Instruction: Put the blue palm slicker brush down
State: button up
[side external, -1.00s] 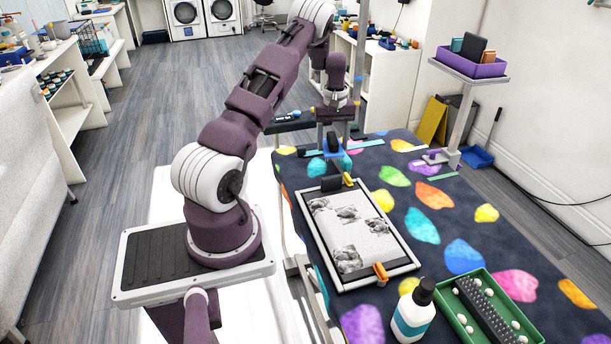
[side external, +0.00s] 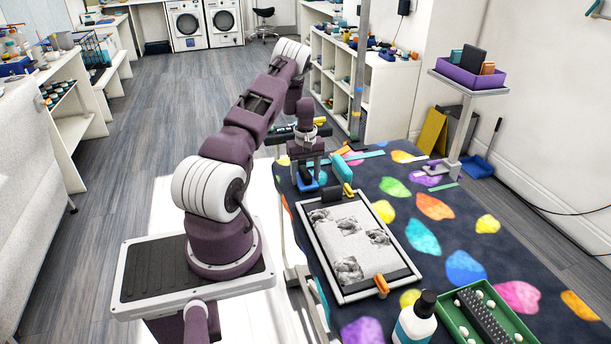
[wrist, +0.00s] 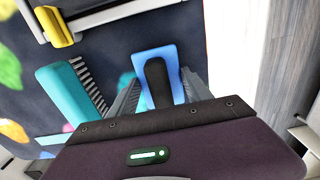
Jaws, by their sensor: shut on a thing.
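The blue palm slicker brush (side external: 308,186), a blue pad with a black strap, is between the fingers of my gripper (side external: 308,178). In the wrist view the brush (wrist: 170,60) sits between the two grey fingers of my gripper (wrist: 158,92), which is shut on it. The brush is low at the far left corner of the dark, colour-spotted table mat (side external: 440,268). I cannot tell whether it touches the mat. Its underside is hidden.
A teal toothed brush (wrist: 62,90) lies beside the gripper, and also shows in the side view (side external: 342,169). A framed picture board (side external: 345,290) with yellow (side external: 347,190) and orange clips is nearer the camera. A bottle (side external: 415,322) and green tray (side external: 452,322) stand at the front.

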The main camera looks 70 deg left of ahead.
aim_at(306, 171)
jog(key=o, duration=1.2)
jog(key=shift+f, duration=0.1)
notch_tip(306, 171, up, 12)
jog(key=w+d+r+m+t, duration=0.2)
jog(key=w+d+r+m, duration=0.35)
jog(key=d+r, duration=0.75)
jog(key=d+r+m+t, duration=0.1)
jog(key=d+r+m, duration=0.1)
jog(key=d+r, duration=0.45)
jog(key=d+r+m, duration=0.2)
jog(key=d+r, duration=0.2)
jog(key=d, duration=0.6)
jog(key=s+d+m+t, duration=0.1)
jog(key=s+d+m, duration=0.1)
jog(key=s+d, duration=0.3)
jog(key=s+d+m, duration=0.3)
jog(key=s+d, duration=0.2)
jog(key=s, duration=0.2)
jog(key=s+d+m+t, duration=0.1)
jog(key=s+d+m, duration=0.2)
jog(key=s+d, duration=0.3)
jog(key=shift+s+d+r+m+t, duration=0.1)
jog(key=shift+s+r+m+t, duration=0.05)
jog(key=shift+r+m+t, duration=0.2)
